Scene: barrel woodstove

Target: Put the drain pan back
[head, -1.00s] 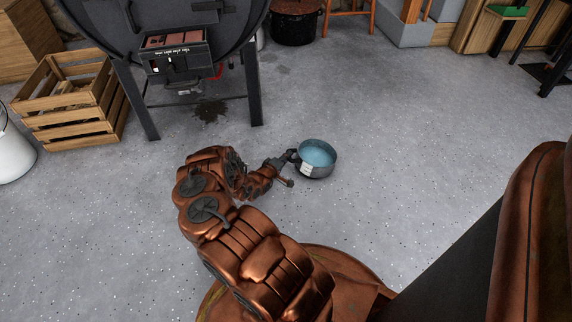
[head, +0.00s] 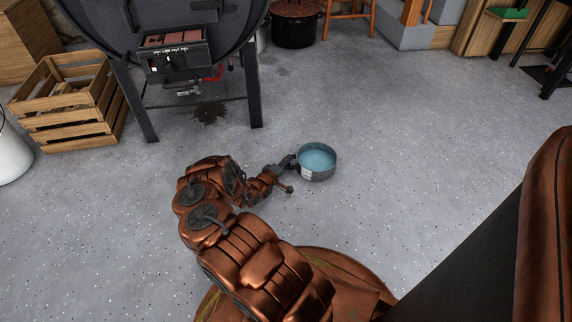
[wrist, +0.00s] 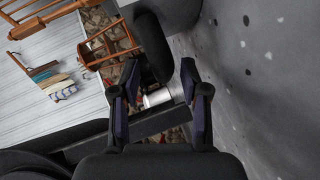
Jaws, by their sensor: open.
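The barrel stove (head: 95,22) stands on dark legs at the upper left, with a dark stain (head: 209,112) on the floor beneath it. A wooden crate (head: 75,117) is left of it. A dark pot (head: 295,30) stands behind.

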